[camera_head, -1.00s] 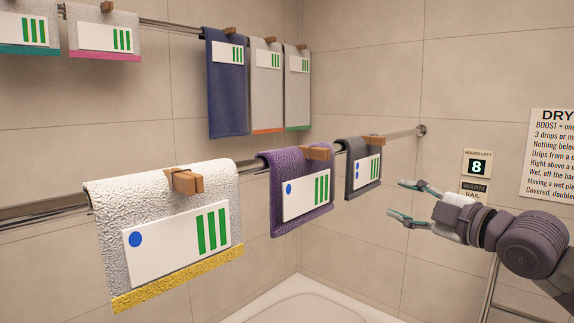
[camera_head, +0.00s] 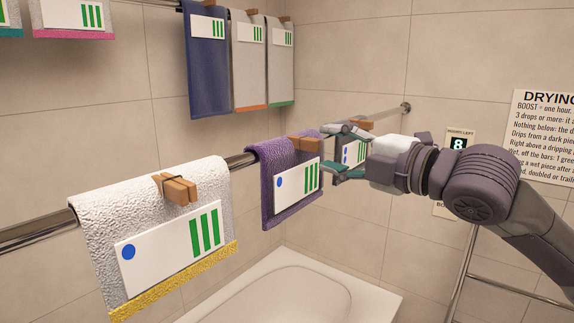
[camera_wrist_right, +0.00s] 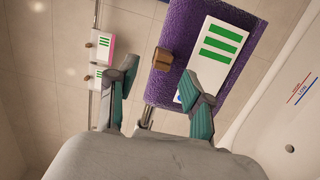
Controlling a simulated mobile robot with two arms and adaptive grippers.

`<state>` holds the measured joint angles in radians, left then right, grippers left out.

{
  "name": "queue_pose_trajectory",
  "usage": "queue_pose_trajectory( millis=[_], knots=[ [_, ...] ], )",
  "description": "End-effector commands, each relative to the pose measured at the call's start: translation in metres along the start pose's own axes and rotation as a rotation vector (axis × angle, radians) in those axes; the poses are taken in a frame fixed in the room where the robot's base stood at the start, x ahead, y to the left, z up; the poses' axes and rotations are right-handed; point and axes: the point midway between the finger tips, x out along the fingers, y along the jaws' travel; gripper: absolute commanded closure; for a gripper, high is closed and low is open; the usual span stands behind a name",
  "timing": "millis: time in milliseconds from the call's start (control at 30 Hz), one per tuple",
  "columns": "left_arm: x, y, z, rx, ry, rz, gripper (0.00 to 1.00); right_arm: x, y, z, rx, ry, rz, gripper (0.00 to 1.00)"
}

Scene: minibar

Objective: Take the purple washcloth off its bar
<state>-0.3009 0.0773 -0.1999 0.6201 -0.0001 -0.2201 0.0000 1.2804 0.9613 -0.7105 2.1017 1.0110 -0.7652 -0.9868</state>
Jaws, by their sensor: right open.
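The purple washcloth (camera_head: 267,188) hangs folded over the lower bar (camera_head: 243,159), with a wooden clip (camera_head: 304,146) on top and a white card with a blue dot and green stripes on its front. My right gripper (camera_head: 336,152) is open and empty, just right of the washcloth in the head view. In the right wrist view, the washcloth (camera_wrist_right: 178,50) and its clip (camera_wrist_right: 162,60) lie beyond the open fingers (camera_wrist_right: 160,112). One finger overlaps the card in the picture; I cannot tell whether it touches. My left gripper is not in view.
A white towel with a yellow hem (camera_head: 150,215) hangs left on the same bar. A dark grey cloth (camera_head: 352,150) hangs to the right, partly behind my right gripper. An upper bar carries more cloths (camera_head: 207,75). A white basin (camera_head: 290,290) lies below.

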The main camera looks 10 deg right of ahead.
Motion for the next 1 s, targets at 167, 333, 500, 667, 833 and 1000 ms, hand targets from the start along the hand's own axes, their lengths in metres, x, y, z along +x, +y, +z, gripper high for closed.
queue_pose_trajectory(
  millis=[167,333,500,667,833,1000],
  knots=[
    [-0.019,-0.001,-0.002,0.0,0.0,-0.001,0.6,0.028,0.001,-0.006,0.005,0.005,-0.002,0.49],
    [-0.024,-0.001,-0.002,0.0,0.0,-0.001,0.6,0.045,-0.001,-0.004,0.002,0.002,0.0,0.49],
    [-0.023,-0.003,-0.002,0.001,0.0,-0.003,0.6,0.047,-0.003,-0.004,0.001,0.001,0.0,0.49],
    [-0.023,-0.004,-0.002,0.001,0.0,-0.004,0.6,0.047,-0.003,-0.004,0.001,0.001,0.0,0.61],
    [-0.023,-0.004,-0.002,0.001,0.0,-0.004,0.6,0.047,-0.003,-0.004,0.001,0.001,0.0,0.9],
    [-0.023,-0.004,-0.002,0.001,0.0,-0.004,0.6,0.047,-0.003,-0.004,0.001,0.001,0.0,1.0]
  ],
)
